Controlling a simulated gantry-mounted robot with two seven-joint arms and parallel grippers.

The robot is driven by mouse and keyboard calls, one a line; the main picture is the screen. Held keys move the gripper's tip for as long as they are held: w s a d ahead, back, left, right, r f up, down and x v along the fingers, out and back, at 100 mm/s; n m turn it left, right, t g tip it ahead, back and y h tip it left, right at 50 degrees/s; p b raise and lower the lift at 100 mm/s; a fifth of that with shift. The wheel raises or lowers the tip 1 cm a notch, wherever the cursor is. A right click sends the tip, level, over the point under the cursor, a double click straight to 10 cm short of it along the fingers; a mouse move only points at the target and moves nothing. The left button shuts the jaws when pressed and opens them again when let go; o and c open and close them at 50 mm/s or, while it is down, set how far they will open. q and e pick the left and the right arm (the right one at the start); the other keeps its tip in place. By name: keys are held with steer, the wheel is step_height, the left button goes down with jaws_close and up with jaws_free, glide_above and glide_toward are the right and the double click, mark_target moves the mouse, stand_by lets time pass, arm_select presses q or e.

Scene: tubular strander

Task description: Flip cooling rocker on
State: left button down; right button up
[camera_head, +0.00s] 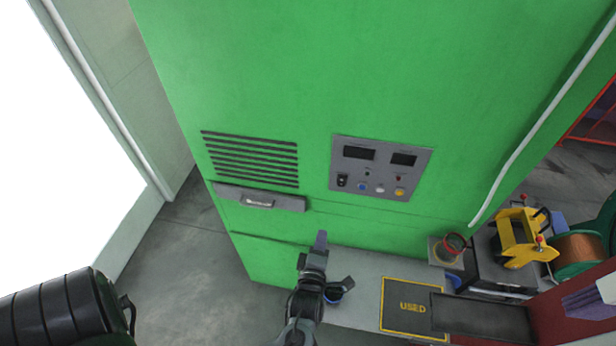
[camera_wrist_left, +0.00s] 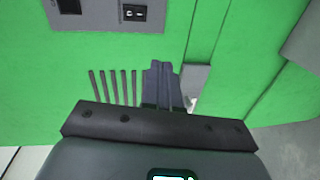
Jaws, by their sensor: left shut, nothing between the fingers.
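The control panel (camera_head: 380,168) is a grey plate on the green cabinet, with two dark displays, a black rocker switch and several round buttons. The cooling rocker (camera_head: 342,181) appears to be the black switch at the panel's lower left. It also shows in the left wrist view (camera_wrist_left: 134,13), near the top edge. Its label is too small to read. My left gripper (camera_head: 321,239) is below the panel, apart from the rocker. In the left wrist view its fingers (camera_wrist_left: 162,86) are together and empty, in front of the green cabinet. I see no clear right gripper.
A vent grille (camera_head: 250,158) and a grey handle plate (camera_head: 260,198) are left of the panel. A grey bench (camera_head: 355,310) with a mat marked USED (camera_head: 411,307) lies below. A yellow device (camera_head: 518,238) and a copper spool (camera_head: 580,247) stand at right. The cabinet front around the panel is clear.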

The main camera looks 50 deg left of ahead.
arm_select(q)
steer(key=shift+n, duration=0.6)
steer(key=w+r, duration=0.1)
steer(key=w+d+r, duration=0.1)
steer(key=w+r, duration=0.1)
steer(key=shift+w+r, duration=0.15)
steer(key=shift+w, duration=0.1)
arm_select(e)
steer(key=shift+w+a+r, duration=0.2)
steer(key=shift+a+r, duration=0.1)
steer(key=shift+a, duration=0.05)
arm_select(q)
steer(key=b, duration=0.4)
glide_toward(341, 186)
steer(key=x, duration=0.5)
steer(key=shift+x, duration=0.85)
arm_select(e)
steer(key=shift+a+f, duration=0.1)
steer(key=shift+f, duration=2.05)
